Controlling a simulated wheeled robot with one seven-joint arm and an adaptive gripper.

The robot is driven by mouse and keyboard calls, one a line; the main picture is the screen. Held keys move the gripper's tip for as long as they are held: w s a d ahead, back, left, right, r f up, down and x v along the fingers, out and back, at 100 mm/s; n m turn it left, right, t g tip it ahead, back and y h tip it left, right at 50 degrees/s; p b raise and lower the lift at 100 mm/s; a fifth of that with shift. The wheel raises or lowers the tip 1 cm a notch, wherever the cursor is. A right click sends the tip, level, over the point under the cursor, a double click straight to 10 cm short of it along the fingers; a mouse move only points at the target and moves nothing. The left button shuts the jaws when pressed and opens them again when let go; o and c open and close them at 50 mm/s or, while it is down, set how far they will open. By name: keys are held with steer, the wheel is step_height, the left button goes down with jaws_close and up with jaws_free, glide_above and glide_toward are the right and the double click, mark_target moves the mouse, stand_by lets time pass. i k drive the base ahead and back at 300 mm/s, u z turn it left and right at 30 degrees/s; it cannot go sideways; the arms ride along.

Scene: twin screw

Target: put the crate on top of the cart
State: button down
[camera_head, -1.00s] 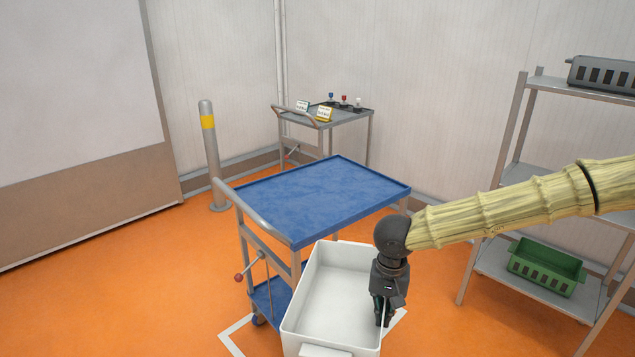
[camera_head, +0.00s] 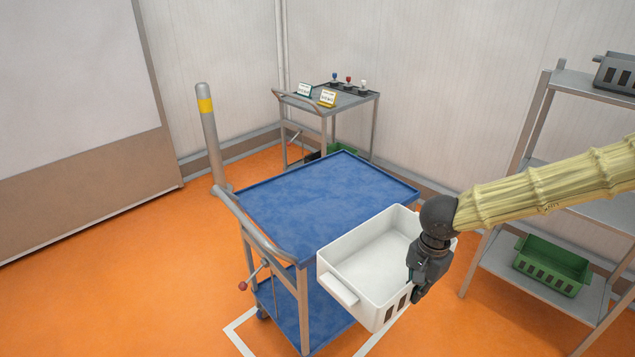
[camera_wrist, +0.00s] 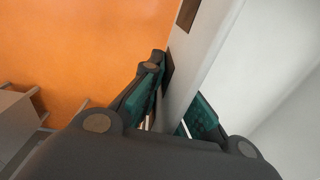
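The white crate (camera_head: 368,262) is empty and held in the air at the right front side of the blue cart (camera_head: 318,200). It appears slightly tilted, and its left part overlaps the cart's right edge in the head view; I cannot tell whether they touch. The cart's blue top is bare. My gripper (camera_head: 420,287) is at the crate's right wall. In the wrist view my gripper (camera_wrist: 176,108) has its green-padded fingers on both sides of the crate wall (camera_wrist: 200,65), shut on it.
A smaller grey cart (camera_head: 345,100) with signs and joystick-like items stands behind. A yellow-banded post (camera_head: 208,135) is at left. A shelf rack (camera_head: 500,235) at right holds a green crate (camera_head: 550,266) and a dark grey crate (camera_head: 617,75). Orange floor is clear at left.

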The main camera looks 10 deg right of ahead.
mark_target(343, 188)
steer(key=z, duration=0.05)
steer(key=i, duration=1.1)
